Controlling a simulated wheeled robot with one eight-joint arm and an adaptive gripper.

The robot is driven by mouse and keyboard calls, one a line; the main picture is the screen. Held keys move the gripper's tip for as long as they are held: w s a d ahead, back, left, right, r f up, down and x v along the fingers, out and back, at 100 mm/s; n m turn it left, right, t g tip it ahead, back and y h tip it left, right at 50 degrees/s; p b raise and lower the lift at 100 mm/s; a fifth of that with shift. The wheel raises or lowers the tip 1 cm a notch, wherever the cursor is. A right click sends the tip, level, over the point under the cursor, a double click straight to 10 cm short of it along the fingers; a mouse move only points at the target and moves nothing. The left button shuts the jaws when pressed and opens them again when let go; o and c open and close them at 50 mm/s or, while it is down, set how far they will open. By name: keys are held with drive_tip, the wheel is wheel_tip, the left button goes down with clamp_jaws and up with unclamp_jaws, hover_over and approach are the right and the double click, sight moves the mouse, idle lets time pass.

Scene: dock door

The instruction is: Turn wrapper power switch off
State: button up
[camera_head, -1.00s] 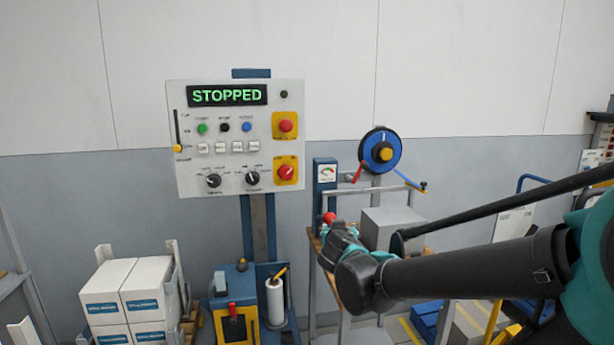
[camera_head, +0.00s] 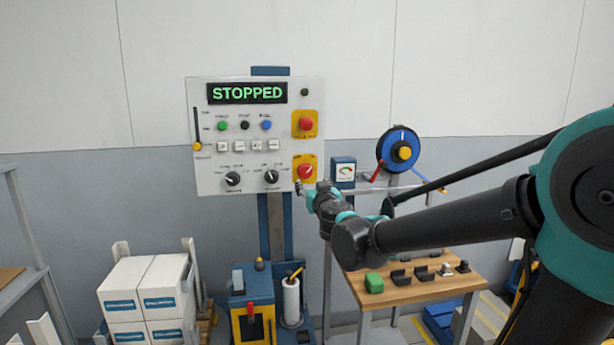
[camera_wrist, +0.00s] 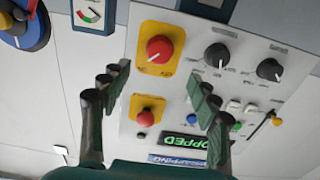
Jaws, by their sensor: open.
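The red rotary power switch (camera_head: 306,170) sits on a yellow plate at the lower right of the white control panel (camera_head: 214,160). In the wrist view, which is turned nearly upside down, the switch (camera_wrist: 160,48) is at upper centre. My gripper (camera_head: 299,186) is just below the switch in the head view. In the wrist view my gripper (camera_wrist: 160,86) has its two fingers spread with nothing between them. The switch lies beyond the fingertips, apart from them as seen there. The panel display (camera_head: 247,93) reads STOPPED in green.
A red mushroom button (camera_head: 305,124) on another yellow plate is above the switch. Two black knobs (camera_head: 232,179) (camera_head: 271,177) are to its left. A gauge box (camera_head: 343,172) and blue reel (camera_head: 398,150) stand to the right. A wooden table (camera_head: 410,290) is below my arm.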

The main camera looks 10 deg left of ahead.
sight(306, 174)
drive_tip(key=x, duration=1.1)
drive_tip(key=c, duration=1.2)
